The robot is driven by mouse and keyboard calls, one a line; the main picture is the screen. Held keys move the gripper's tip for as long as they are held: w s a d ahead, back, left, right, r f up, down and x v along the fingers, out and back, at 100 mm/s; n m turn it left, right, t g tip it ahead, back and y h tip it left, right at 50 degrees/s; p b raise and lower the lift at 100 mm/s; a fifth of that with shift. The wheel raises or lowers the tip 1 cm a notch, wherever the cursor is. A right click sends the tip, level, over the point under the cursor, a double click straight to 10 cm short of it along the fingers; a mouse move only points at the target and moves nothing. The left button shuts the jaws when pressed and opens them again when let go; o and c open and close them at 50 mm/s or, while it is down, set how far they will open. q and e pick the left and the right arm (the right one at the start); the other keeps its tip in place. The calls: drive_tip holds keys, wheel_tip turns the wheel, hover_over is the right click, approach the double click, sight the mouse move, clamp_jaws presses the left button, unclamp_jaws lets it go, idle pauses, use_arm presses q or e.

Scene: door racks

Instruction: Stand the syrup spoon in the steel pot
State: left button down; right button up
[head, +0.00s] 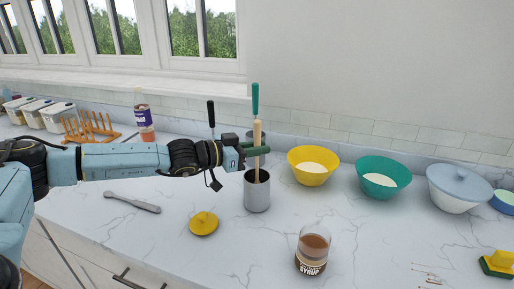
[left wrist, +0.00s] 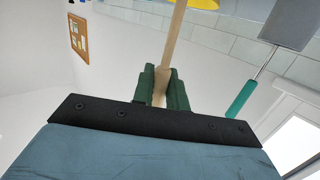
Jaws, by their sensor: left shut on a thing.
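The steel pot (head: 257,196) is a grey cylinder standing upright on the counter. A wooden spoon (head: 257,136), which I take as the syrup spoon, is nearly upright, its lower part reaching into the pot's mouth. Its lower end is hidden, so I cannot tell whether it touches the bottom. My left gripper (head: 257,151) is shut on the shaft above the rim. In the left wrist view the green fingers (left wrist: 161,88) clasp the pale wooden shaft (left wrist: 174,45). My right gripper is not in view.
A green-handled tool (head: 255,98) and a black-handled one (head: 211,112) stand behind my gripper. A yellow bowl (head: 314,168) and a teal bowl (head: 383,178) are right of the pot.

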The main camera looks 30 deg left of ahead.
use_arm(q)
drive_tip(key=c, duration=1.3)
unclamp_jaws()
drive_tip(key=b+v, duration=0.1)
drive_tip(key=v, duration=1.2)
drive_tip(key=shift+s+a+b, duration=0.1)
drive_tip(key=shift+s+b, duration=0.1)
drive_tip(key=shift+b, duration=0.15)
